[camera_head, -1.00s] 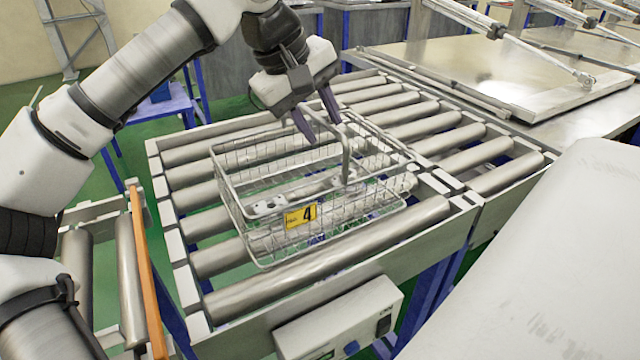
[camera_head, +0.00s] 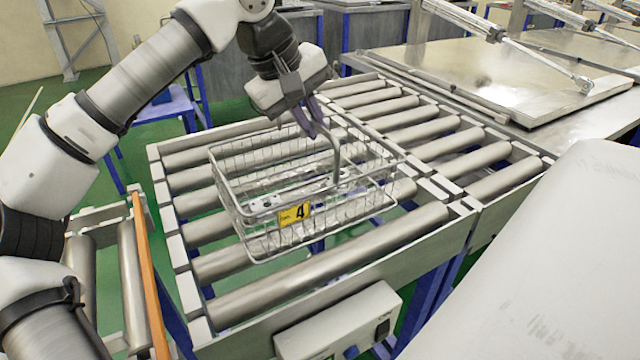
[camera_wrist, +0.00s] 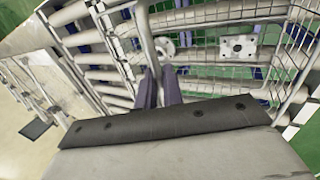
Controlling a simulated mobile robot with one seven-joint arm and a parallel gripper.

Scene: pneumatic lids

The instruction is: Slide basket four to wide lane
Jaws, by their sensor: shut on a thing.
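Basket four (camera_head: 262,236) is a wire mesh basket with a yellow tag (camera_head: 294,214) marked 4. It rests on the wide roller conveyor (camera_head: 340,262), near its middle. Metal parts (camera_head: 275,203) lie inside it. My gripper (camera_head: 316,130) is over the basket's far right part, shut on the upright basket handle (camera_head: 337,160). In the wrist view the fingers (camera_wrist: 163,88) close together on the handle bar (camera_wrist: 146,35), with the basket mesh (camera_wrist: 205,22) beyond. The exact finger contact is partly hidden.
A second roller section (camera_head: 405,113) adjoins on the right. A narrow roller lane with an orange rail (camera_head: 147,270) stands at the left. A control box (camera_head: 340,322) is on the front side. A flat metal lid (camera_head: 520,75) lies at the back right.

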